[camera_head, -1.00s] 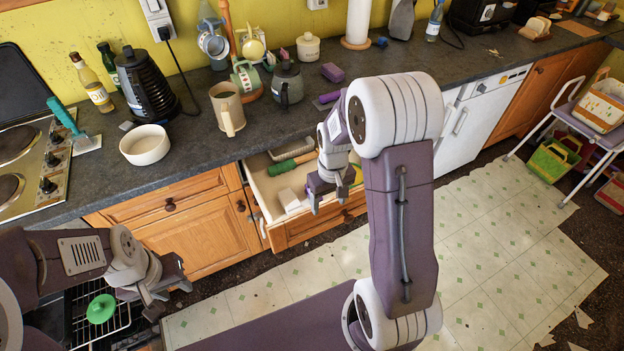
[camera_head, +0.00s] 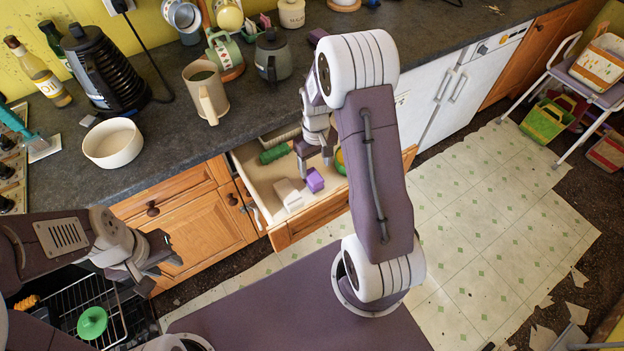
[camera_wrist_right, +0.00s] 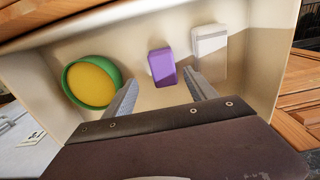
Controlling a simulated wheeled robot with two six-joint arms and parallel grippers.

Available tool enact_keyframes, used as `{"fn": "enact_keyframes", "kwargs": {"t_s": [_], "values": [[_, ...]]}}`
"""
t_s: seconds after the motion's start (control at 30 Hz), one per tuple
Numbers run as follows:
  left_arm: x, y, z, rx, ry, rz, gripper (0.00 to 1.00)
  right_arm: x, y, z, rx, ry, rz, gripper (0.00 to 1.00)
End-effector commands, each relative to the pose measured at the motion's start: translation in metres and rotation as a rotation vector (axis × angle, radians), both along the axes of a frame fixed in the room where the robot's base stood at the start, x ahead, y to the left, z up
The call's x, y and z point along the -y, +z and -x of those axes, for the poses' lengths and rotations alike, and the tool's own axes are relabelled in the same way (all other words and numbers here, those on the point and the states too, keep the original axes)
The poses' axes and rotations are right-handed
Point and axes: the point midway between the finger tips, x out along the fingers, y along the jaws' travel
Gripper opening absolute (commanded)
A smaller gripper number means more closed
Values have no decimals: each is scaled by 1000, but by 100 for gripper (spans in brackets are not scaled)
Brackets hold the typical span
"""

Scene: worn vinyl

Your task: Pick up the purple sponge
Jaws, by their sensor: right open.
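The purple sponge (camera_head: 315,180), a small block, lies in the open drawer (camera_head: 262,187) under the counter. In the right wrist view the sponge (camera_wrist_right: 162,68) is just beyond and between my right fingertips, with no finger visibly touching it. My right gripper (camera_head: 315,163) reaches down into the drawer; its fingers (camera_wrist_right: 163,88) are apart and empty. My left gripper (camera_head: 158,268) hangs at the left, away from the drawer, with its fingers apart and nothing between them.
A white block (camera_wrist_right: 209,42) lies to the right of the sponge and a green-and-yellow bowl (camera_wrist_right: 92,82) to the left. A green object (camera_head: 274,154) lies farther back in the drawer. The counter (camera_head: 190,150) above carries a white bowl (camera_head: 113,158) and a beige mug (camera_head: 207,92).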

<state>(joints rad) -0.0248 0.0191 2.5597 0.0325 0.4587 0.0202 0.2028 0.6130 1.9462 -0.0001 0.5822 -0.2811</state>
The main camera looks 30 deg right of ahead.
Motion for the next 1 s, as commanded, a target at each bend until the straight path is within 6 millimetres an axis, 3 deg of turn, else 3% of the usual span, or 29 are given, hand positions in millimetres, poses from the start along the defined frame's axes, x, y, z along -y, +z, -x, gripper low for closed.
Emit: {"fn": "enact_keyframes", "kwargs": {"t_s": [0.1, 0.27, 0.53, 0.8, 0.87, 1.0], "values": [[0, -2, 0, 0, 0, 0, 36, 0, -17, 0, -3, 0, -1, 65], [0, -2, 0, 0, 0, 0, 36, -1, -22, 0, -1, 0, 0, 65], [0, -6, 0, 0, 0, 0, 36, -7, -66, -2, -3, 1, -1, 65], [0, -6, 0, 0, 0, 0, 36, -6, -72, -3, 1, 0, 0, 65], [0, -6, 0, 0, 0, 0, 36, -6, -72, -3, 0, 0, 0, 54], [0, -6, 0, 0, 0, 0, 36, -6, -72, -3, 0, 0, 0, 15]]}}
